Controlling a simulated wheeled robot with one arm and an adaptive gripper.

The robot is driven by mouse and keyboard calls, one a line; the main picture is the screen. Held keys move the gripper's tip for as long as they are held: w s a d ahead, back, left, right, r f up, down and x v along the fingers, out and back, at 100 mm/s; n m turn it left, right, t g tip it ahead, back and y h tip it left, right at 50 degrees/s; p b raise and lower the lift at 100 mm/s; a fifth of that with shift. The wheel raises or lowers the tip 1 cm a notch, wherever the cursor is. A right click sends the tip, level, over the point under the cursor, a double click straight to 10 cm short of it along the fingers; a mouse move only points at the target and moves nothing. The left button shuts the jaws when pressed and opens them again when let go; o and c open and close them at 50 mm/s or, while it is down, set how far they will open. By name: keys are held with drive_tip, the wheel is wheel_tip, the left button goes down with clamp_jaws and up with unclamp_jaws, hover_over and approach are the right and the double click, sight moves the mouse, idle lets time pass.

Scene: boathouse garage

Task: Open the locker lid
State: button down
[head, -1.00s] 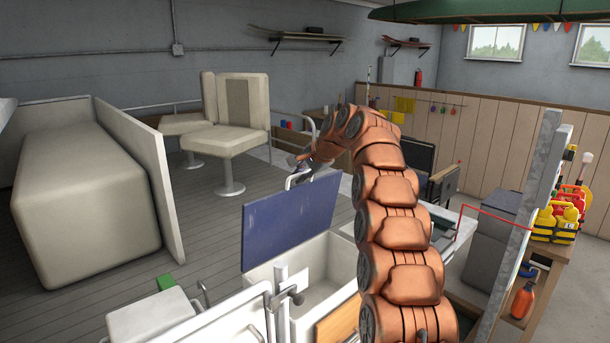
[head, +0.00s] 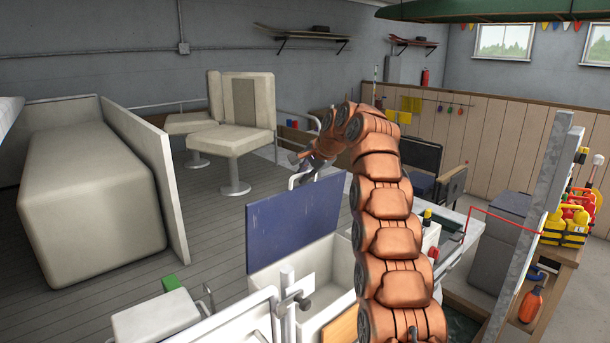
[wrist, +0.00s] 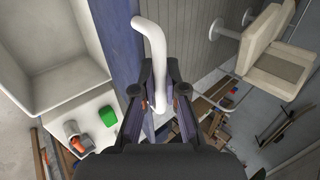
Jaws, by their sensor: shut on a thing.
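The locker lid (head: 292,222) is a dark blue panel standing about upright at the back edge of the white locker (head: 325,280). It also shows edge-on in the wrist view (wrist: 120,45). A white bent handle (wrist: 152,40) is at the lid's top edge in the head view. My gripper (wrist: 158,98) is shut on this handle, with its fingers on both sides of the white tube. In the head view my arm partly covers the locker, and the fingers are hard to make out there. The locker's pale inside (wrist: 50,50) is open to view and looks empty.
A beige pedestal seat (head: 242,130) stands behind the lid, with grey deck floor (head: 215,240) between. A long beige bench (head: 85,190) is at left. A grey post (head: 540,210) and a thin red rail (head: 500,215) are at right.

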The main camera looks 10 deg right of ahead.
drive_tip(key=shift+a+f, duration=0.1)
drive_tip(key=shift+a, duration=0.1)
drive_tip(key=c, duration=1.4)
unclamp_jaws()
drive_tip(key=shift+a, duration=0.1)
drive_tip(key=shift+c, duration=0.2)
drive_tip(key=shift+o, duration=1.2)
drive_tip(key=shift+d, duration=0.2)
drive_tip(key=v, duration=0.7)
drive_tip(key=shift+r, duration=0.25)
drive_tip(key=shift+s+d, duration=0.15)
drive_tip(key=shift+s, duration=0.05)
